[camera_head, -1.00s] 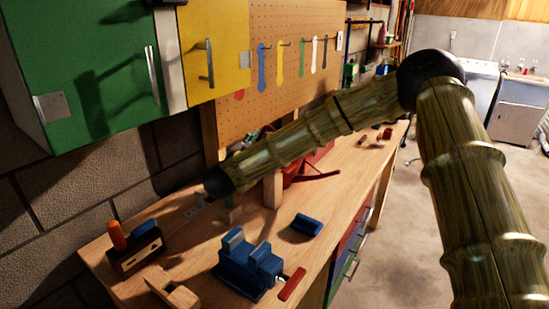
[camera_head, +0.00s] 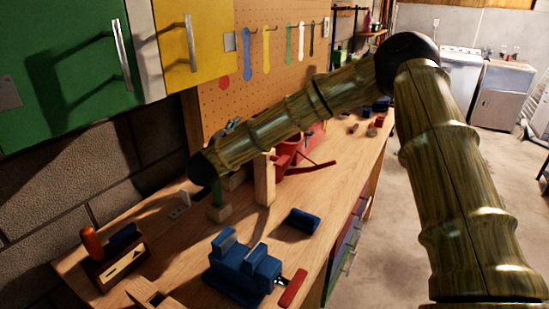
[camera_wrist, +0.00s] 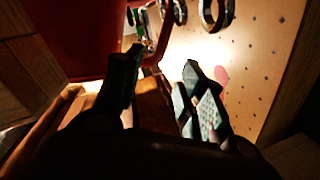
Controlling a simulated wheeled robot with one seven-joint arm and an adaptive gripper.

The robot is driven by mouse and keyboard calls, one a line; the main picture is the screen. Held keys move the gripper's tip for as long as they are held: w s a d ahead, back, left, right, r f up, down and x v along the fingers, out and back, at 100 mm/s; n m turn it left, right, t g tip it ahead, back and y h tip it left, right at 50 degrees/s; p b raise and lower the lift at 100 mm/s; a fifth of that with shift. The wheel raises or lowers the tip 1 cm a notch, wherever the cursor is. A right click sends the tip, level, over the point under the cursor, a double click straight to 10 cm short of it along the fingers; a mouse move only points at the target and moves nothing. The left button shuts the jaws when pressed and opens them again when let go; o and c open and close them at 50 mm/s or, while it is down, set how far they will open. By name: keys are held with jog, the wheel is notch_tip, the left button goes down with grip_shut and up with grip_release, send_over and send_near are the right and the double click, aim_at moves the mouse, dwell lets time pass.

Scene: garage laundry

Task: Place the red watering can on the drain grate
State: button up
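A red object with a thin red bar like a spout, seemingly the watering can (camera_head: 288,153), stands on the workbench, partly hidden behind my arm in the head view. In the wrist view a large dark red surface (camera_wrist: 75,35), probably the same can, fills the upper left beyond my fingers. My gripper (camera_wrist: 160,85) shows there as two dark fingers spread apart, with no object clearly held between them. In the head view the gripper's fingers are hard to make out. The drain grate is not visible in either view.
The workbench (camera_head: 335,185) holds a blue vise (camera_head: 243,268), a blue block (camera_head: 303,220) and an upright wooden post (camera_head: 264,180). A pegboard (camera_head: 290,75) with hanging tools and green and yellow cabinets line the wall. Bare concrete floor (camera_head: 385,255) lies right of the bench.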

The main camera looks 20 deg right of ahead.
jog(key=f+p+x, duration=0.1)
jog(key=p+x, duration=0.1)
jog(key=x, duration=0.6)
jog(key=shift+w+a+f, duration=0.3)
jog(key=shift+f, duration=0.05)
grip_shut()
